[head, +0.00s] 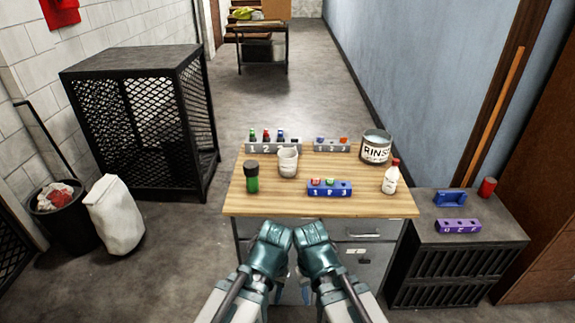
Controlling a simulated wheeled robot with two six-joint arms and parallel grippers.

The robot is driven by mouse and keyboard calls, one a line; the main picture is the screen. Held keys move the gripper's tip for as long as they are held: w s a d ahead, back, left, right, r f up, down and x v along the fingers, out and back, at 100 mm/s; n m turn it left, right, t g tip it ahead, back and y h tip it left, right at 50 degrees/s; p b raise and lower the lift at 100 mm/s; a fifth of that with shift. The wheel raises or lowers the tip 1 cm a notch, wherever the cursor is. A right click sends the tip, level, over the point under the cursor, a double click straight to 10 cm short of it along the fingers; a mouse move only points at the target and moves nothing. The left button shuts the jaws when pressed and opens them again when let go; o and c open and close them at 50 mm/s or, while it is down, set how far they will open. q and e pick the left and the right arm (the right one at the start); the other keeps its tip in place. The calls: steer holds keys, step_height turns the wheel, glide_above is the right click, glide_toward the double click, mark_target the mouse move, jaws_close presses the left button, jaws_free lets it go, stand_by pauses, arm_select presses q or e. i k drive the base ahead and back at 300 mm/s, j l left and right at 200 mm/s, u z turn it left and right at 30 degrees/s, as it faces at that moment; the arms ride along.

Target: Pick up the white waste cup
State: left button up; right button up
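The white waste cup (288,163) stands upright on the wooden tabletop (363,203), left of its middle. Nothing holds it. My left gripper (275,234) and my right gripper (311,235) are side by side at the table's front edge, nearer to me than the cup and apart from it. I cannot make out the finger gaps of either one. No object shows in them.
A green bottle with a dark cap (252,177) stands left of the cup. A blue numbered rack (343,189) lies to its front right. Behind are a grey rack (259,148) with small bottles and the RINSE tin (376,148). A white bottle (390,178) stands at right.

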mark_target(286, 157)
steer(key=i+j, duration=0.15)
steer(key=j, duration=0.2)
steer(key=i+j+z, duration=0.1)
steer(key=j, duration=0.25)
steer(key=i+j, duration=0.2)
steer(key=j, duration=0.15)
steer(key=i+j+z, duration=0.1)
steer(key=j, duration=0.25)
steer(key=z, duration=1.4)
